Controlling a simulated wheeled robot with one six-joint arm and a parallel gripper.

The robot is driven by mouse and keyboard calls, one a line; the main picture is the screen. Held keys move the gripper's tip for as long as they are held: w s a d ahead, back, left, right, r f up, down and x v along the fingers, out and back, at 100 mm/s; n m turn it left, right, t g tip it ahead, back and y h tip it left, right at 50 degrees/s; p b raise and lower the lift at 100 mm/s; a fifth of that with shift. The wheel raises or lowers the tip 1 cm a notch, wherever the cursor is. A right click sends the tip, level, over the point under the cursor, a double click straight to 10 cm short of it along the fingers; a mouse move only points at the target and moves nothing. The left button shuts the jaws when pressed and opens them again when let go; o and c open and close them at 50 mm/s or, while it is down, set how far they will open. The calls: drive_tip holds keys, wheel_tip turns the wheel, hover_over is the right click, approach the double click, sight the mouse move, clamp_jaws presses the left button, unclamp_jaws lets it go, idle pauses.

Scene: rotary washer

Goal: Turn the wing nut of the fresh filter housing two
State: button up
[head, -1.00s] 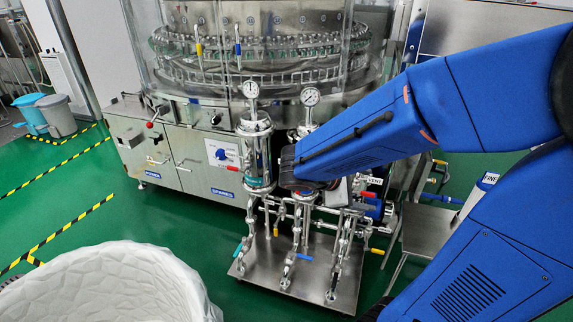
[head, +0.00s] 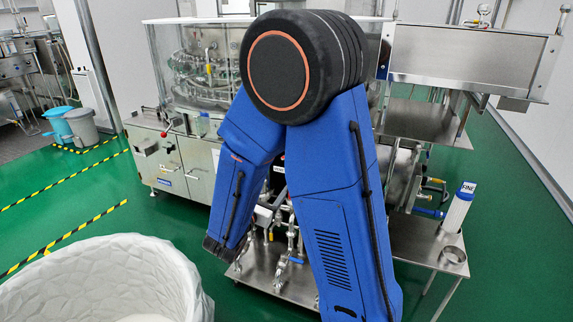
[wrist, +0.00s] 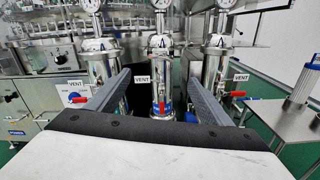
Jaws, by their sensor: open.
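Three upright steel filter housings stand in a row in the wrist view: a left one (wrist: 103,68), a middle one (wrist: 160,88) and a right one (wrist: 217,67). Each has a gauge above it and a clamp band near its top. The wing nuts are too small to make out, and I cannot tell which housing is number two. My gripper (wrist: 160,73) is open and empty. Its fingers reach forward on either side of the middle housing's line, apart from it as far as I can see.
Red-handled vent valves (wrist: 238,93) stick out near the VENT labels. A rotary washer (head: 190,75) stands behind. A white cartridge marked FINE (head: 457,212) stands on a steel side table (head: 415,245) at right. A large white bin (head: 95,275) is front left. Green floor is free at left.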

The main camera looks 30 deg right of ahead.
drive_tip(key=x, duration=1.6)
drive_tip(key=shift+w+d, duration=0.25)
drive_tip(key=shift+d, duration=0.1)
drive_tip(key=c, duration=1)
